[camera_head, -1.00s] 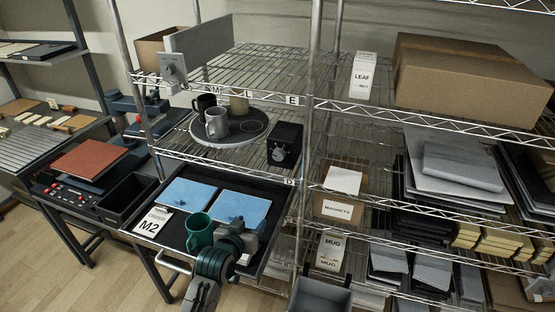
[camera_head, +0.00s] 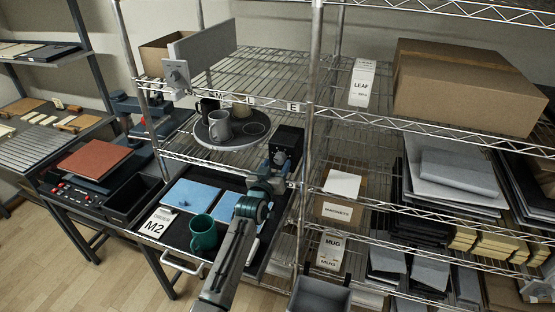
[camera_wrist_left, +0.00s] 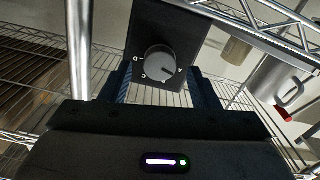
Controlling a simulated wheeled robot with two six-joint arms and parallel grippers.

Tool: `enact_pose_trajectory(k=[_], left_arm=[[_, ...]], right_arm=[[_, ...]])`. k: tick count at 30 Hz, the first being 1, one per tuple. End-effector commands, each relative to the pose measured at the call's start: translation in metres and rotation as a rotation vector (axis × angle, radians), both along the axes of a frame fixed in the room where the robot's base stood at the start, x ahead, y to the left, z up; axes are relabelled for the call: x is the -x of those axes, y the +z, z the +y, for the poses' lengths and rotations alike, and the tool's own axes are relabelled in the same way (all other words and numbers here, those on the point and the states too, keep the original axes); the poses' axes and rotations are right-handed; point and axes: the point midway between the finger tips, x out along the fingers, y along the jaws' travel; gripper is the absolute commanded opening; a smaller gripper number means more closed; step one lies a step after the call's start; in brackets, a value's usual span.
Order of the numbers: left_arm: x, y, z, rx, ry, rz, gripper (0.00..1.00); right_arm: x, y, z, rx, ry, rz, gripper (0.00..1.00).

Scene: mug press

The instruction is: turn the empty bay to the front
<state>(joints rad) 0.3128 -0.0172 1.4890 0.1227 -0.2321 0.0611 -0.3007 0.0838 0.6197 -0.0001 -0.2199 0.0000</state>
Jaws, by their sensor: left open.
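A round dark turntable (camera_head: 236,142) sits on the middle shelf of the rack. A grey mug (camera_head: 219,126), a black mug (camera_head: 204,107) and a beige mug (camera_head: 239,107) stand on it. The empty bay, a bare ring outline (camera_head: 255,128), lies on its right side. A black control box (camera_head: 290,138) with a round grey knob is right of the turntable. The knob (camera_wrist_left: 160,62) shows in the left wrist view with letters around it. My left gripper (camera_head: 277,162) is open in front of the knob, its fingers (camera_wrist_left: 160,88) apart on either side. My right gripper is out of view.
A green mug (camera_head: 204,233), blue pads (camera_head: 192,195) and an M2 card (camera_head: 156,225) lie on the black worktable below. A rack post (camera_head: 311,110) rises just right of the box. Wire shelf edges run above and below the turntable.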

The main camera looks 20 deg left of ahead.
Motion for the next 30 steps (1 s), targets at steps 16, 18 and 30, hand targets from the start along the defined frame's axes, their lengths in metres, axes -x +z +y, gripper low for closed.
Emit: enact_pose_trajectory(k=[16,18,30], left_arm=[[-0.019,-0.001,-0.001,0.000,0.000,0.001,0.56],[-0.019,-0.001,-0.001,0.000,0.000,0.001,0.42],[-0.018,-0.002,-0.001,-0.015,0.000,0.000,0.11]], right_arm=[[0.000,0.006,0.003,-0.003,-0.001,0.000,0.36],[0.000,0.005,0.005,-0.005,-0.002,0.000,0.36],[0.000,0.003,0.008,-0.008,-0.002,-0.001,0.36]])
